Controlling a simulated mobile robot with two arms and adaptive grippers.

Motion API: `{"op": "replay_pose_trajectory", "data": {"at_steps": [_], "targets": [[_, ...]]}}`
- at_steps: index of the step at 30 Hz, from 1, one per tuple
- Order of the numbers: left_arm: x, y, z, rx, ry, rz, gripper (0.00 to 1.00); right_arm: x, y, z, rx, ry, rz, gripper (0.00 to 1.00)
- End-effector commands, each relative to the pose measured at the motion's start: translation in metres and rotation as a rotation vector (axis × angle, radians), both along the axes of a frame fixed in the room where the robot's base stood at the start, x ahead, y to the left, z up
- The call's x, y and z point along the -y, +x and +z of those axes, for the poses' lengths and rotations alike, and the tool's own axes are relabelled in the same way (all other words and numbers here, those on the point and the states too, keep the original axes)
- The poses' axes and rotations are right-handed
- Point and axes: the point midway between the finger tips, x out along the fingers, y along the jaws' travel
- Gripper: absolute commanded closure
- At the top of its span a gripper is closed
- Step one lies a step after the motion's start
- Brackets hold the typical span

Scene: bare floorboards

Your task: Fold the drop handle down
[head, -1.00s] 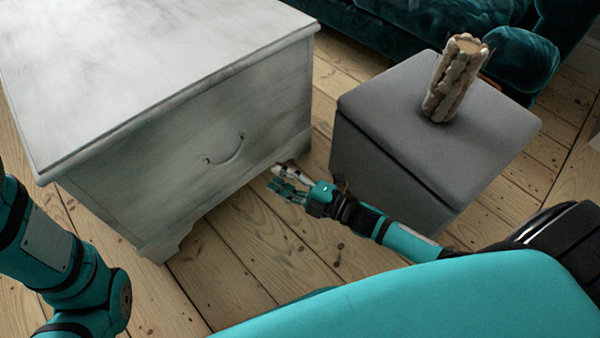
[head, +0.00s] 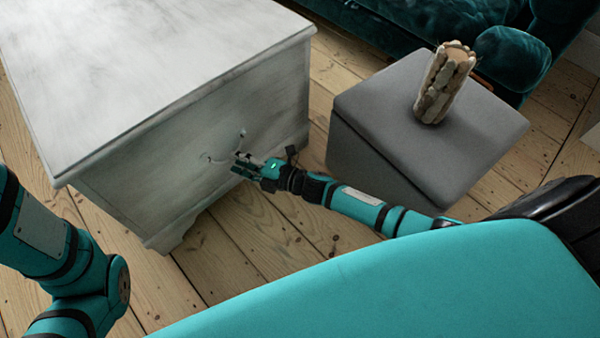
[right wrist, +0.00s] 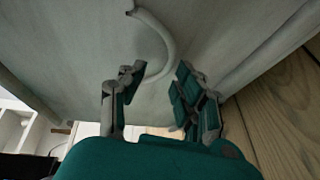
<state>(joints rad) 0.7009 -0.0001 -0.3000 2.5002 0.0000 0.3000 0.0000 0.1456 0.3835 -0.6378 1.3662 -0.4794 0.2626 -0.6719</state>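The drop handle (head: 211,160) is a thin grey bail on the front panel of the pale whitewashed chest (head: 180,165). Its middle is partly hidden behind my right gripper (head: 240,163) in the head view. In the right wrist view the handle (right wrist: 166,38) curves down from its upper mount, and its lower end lies between my two fingers. My right gripper (right wrist: 158,88) is open, with a gap between its fingers, and holds nothing. How far the handle stands out from the panel is hard to tell. My left gripper is out of view.
A grey upholstered box stool (head: 400,125) stands right of the chest, close to my right forearm. A wood-clad vase (head: 443,85) stands on it. A teal sofa (head: 420,35) is behind. Bare floorboards (head: 225,260) lie in front of the chest.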

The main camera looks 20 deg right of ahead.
Motion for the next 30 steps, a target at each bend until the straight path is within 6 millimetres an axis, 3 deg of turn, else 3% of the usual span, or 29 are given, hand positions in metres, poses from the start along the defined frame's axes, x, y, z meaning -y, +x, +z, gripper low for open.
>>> {"op": "replay_pose_trajectory", "data": {"at_steps": [3, 18, 24, 30], "targets": [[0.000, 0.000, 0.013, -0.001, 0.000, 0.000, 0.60, 0.019, -0.023, 0.001, -0.009, 0.000, -0.003, 0.68], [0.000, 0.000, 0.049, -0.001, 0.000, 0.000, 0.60, 0.082, -0.097, 0.013, -0.006, 0.000, -0.002, 0.68], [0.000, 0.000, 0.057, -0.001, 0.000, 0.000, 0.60, 0.101, -0.118, 0.016, -0.004, 0.000, -0.002, 0.68], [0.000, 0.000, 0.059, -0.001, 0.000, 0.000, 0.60, 0.109, -0.127, 0.016, -0.002, 0.001, -0.001, 0.68]]}}
